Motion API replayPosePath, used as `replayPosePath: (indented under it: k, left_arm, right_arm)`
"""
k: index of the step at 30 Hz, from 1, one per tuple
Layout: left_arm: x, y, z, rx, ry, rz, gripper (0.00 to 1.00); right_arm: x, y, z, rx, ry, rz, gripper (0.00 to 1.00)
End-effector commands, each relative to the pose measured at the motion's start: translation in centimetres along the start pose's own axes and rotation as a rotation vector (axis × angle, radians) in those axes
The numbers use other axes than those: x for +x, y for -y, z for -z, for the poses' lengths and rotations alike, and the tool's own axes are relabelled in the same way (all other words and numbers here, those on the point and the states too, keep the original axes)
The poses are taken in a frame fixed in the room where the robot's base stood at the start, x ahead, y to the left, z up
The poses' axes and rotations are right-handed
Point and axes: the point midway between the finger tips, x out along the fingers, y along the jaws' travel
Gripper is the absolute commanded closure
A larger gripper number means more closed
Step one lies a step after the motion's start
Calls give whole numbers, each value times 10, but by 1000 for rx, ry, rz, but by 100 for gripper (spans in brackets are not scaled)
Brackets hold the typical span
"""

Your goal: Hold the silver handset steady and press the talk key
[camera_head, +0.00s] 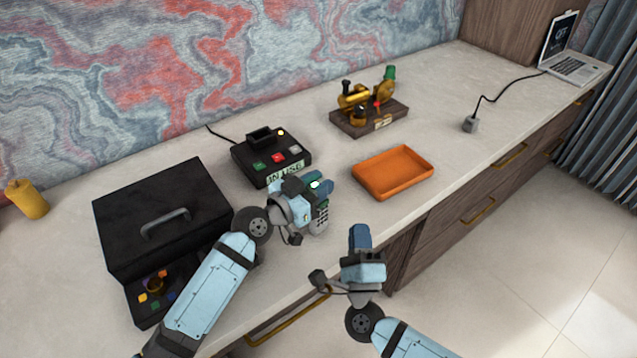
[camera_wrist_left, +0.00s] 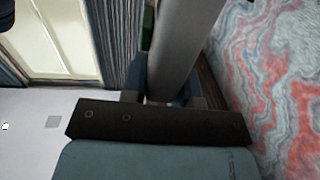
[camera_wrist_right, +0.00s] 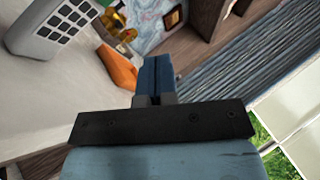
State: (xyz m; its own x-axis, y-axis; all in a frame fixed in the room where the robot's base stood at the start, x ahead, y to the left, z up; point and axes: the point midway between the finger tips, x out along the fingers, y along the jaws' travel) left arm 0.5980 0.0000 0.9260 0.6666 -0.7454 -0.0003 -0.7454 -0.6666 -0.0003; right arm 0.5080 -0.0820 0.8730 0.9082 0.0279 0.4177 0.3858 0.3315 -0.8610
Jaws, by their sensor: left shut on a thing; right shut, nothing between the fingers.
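The silver handset (camera_head: 320,219) is held upright in my left gripper (camera_head: 318,190), in front of the black base unit. Its dark keys face the front right in the head view, and its keypad also shows at the top left of the right wrist view (camera_wrist_right: 58,22). In the left wrist view its plain grey side (camera_wrist_left: 175,45) stands between the fingers. My right gripper (camera_head: 360,236) is shut and empty, to the right of the handset and a little lower in the picture, apart from it. I cannot tell which key is the talk key.
The black base unit (camera_head: 251,172) with coloured buttons stands behind the handset. An orange tray (camera_head: 393,172) lies to the right, a brass model on a wooden base (camera_head: 345,122) behind it. A black case (camera_head: 120,215) stands left. The desk's front edge runs beneath my arms.

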Motion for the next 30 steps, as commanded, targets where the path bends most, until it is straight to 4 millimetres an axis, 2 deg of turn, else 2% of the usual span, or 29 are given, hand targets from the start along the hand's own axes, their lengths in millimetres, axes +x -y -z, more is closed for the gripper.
replayPosePath:
  k: [6, 12, 30]
  left_arm:
    - [0, 0, 0, 0, 0, 0, 100]
    - [0, 0, 0, 0, 0, 0, 100]
    - [0, 0, 0, 0, 0, 0, 100]
  right_arm:
    - [23, -16, -17, -1, 2, 2, 100]
    - [37, -27, -28, -2, 1, 1, 100]
    - [43, -32, -32, -3, 2, 0, 100]
